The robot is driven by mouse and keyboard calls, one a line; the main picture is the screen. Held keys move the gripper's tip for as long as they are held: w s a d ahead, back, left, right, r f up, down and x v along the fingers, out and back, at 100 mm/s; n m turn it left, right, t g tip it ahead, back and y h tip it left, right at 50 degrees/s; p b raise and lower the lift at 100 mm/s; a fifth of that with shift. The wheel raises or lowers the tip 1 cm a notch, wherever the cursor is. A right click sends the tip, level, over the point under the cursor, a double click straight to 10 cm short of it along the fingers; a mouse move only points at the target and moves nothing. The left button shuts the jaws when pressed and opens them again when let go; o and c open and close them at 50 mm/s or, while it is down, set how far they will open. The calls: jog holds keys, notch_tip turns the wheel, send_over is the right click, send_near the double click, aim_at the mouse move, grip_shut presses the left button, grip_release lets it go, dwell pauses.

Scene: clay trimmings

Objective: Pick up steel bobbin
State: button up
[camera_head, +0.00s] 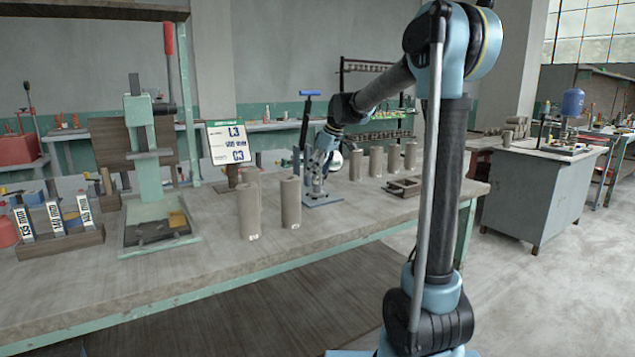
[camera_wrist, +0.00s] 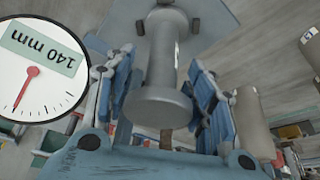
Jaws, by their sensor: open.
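The steel bobbin (camera_wrist: 158,105), a plain grey spool with a wide flange, is in the middle of the wrist view. My gripper (camera_wrist: 162,76) has its two blue fingers apart, one on each side of the bobbin. Whether either finger touches it I cannot tell. In the head view my gripper (camera_head: 317,168) is low over the workbench, at a small blue stand with a tall lever. The bobbin cannot be made out clearly there.
A white dial marked 140 mm (camera_wrist: 38,70) is close by at left in the wrist view. Several brown clay cylinders (camera_head: 291,206) stand on the workbench (camera_head: 210,255), on both sides of my gripper. A green press (camera_head: 143,165) stands further left. The bench front is clear.

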jog(key=shift+w+a+f, duration=0.2)
jog(key=shift+w+a, duration=0.05)
jog(key=shift+a, duration=0.15)
jog(key=shift+w+a+f, duration=0.2)
jog(key=shift+a, duration=0.2)
jog(key=shift+f, duration=0.2)
jog(key=c, duration=1.2)
